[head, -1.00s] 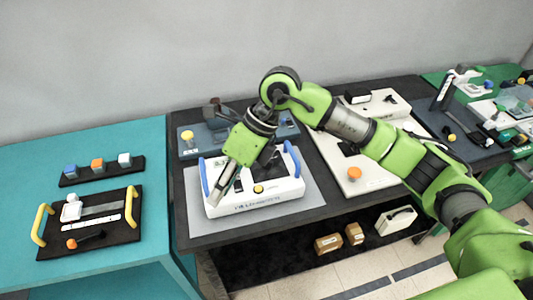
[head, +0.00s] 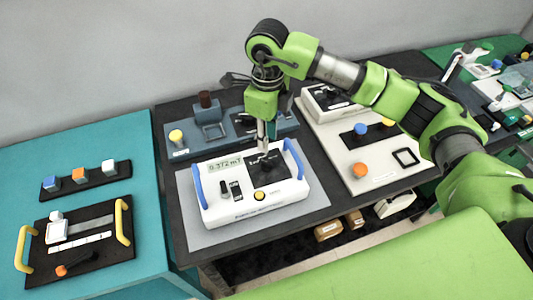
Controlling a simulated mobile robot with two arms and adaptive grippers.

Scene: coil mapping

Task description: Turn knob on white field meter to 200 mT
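The white field meter (head: 225,212) sits on a grey mat on the dark table, with a blue handle at each side. Its display (head: 226,165) at the back left reads about 0.372 mT. A black dial panel (head: 276,172) with a dark knob (head: 266,160) is at its back right. My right gripper (head: 263,145) points down over this knob, its fingertips at or just above it. I cannot tell whether they touch it or how far apart they are. The gripper partly hides the knob and dial marks. My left gripper is not in view.
A yellow button (head: 260,195) and dark switches (head: 231,188) are on the meter's front. A blue-grey device (head: 177,154) stands behind it. A white board (head: 343,170) with an orange knob (head: 360,169) is to the right. A teal table (head: 95,143) is to the left.

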